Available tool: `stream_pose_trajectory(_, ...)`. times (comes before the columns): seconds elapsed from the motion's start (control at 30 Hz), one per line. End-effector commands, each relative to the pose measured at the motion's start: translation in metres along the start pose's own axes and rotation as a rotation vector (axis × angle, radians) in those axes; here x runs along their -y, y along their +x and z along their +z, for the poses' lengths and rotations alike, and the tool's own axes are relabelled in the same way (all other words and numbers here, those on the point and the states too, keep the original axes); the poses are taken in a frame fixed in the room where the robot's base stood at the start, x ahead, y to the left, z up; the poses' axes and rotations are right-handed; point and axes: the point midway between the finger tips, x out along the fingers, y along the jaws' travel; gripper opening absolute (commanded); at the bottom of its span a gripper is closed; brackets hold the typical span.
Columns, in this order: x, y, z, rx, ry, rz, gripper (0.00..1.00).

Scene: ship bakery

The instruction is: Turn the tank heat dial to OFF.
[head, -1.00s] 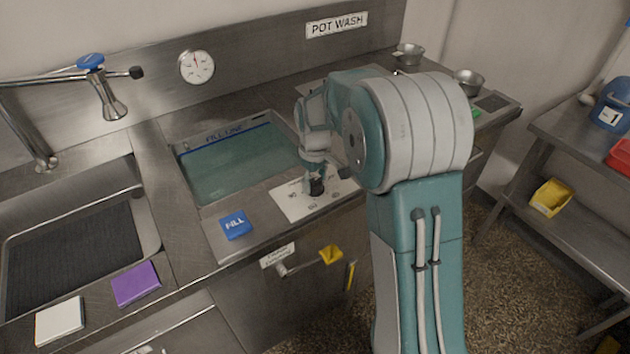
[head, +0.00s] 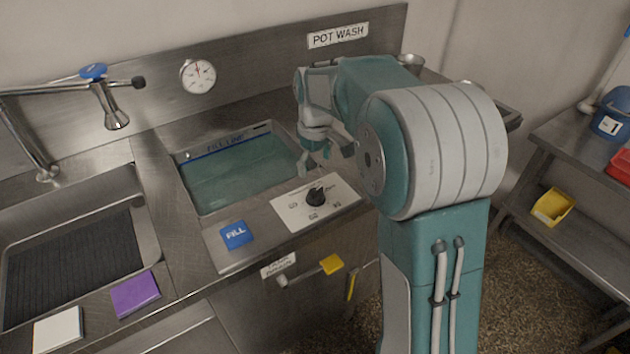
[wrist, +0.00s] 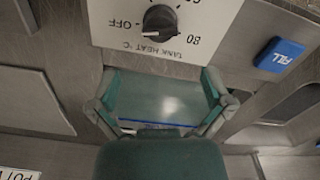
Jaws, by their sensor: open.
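The tank heat dial (head: 316,197) is a black knob on a white plate (head: 290,213) at the front edge of the tank. In the wrist view the dial (wrist: 160,22) is at the top. Its white mark points left, toward the side with the OFF label; the 80 label is on the other side. My gripper (head: 322,165) is open and empty. It is raised behind the dial, near the tank's right end, and does not touch the knob. Its spread fingers also show in the wrist view (wrist: 158,88).
The water-filled tank (head: 185,170) lies behind and left of the plate. A blue FILL block (head: 236,235) sits left of the plate. A yellow-handled valve (head: 331,264) sticks out of the front below. A purple block (head: 135,294) lies farther left.

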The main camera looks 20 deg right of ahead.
Motion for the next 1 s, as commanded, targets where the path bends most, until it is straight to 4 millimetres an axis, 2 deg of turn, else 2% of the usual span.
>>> stream_pose_trajectory(0.1,0.0,-0.02,-0.001,-0.002,0.0,0.001,1.0)
stream_pose_trajectory(0.23,0.0,-0.031,-0.001,0.0,0.0,0.001,1.0)
stream_pose_trajectory(0.77,0.001,-0.036,0.001,-0.004,0.004,0.003,1.0)
stream_pose_trajectory(0.87,0.009,-0.047,0.012,-0.024,0.03,0.016,1.0)
stream_pose_trajectory(1.0,0.028,-0.071,0.04,-0.077,0.102,0.047,1.0)
